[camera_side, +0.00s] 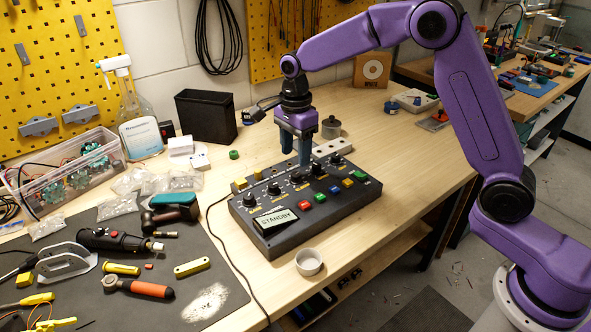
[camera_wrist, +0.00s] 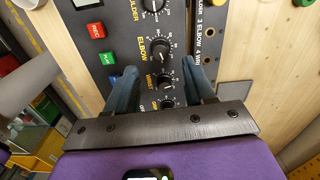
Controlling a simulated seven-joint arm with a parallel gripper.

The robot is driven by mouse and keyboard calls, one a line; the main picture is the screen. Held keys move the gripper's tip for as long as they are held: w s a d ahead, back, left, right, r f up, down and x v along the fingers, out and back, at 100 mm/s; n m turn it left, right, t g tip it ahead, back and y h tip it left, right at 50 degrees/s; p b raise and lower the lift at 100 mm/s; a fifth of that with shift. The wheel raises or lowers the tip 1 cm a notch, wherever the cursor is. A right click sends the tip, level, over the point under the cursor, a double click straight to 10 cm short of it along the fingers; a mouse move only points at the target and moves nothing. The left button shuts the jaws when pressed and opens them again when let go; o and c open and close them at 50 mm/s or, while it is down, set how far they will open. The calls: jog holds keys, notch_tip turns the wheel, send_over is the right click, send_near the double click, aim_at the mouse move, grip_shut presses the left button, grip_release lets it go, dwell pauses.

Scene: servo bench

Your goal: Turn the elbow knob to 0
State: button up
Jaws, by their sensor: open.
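The control box (camera_side: 300,212) lies on the bench with a row of black knobs, and its display reads STANDBY. The elbow knob (camera_wrist: 155,50) is labelled ELBOW in the wrist view, black with a pale pointer mark; I cannot read its setting. In the side view the elbow knob (camera_side: 297,178) sits mid-row, just below the fingers. My gripper (camera_side: 298,159) is open and empty, pointing down above the box. In the wrist view my gripper (camera_wrist: 160,72) has its blue fingers either side of the knob row, around the gap between the elbow knob and the wrist knob (camera_wrist: 163,82).
A dark mat (camera_side: 130,270) with tools lies left. Bare bench lies right of the box.

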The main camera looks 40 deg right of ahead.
aim_at(295, 174)
jog(key=shift+f, duration=3.1)
grip_shut()
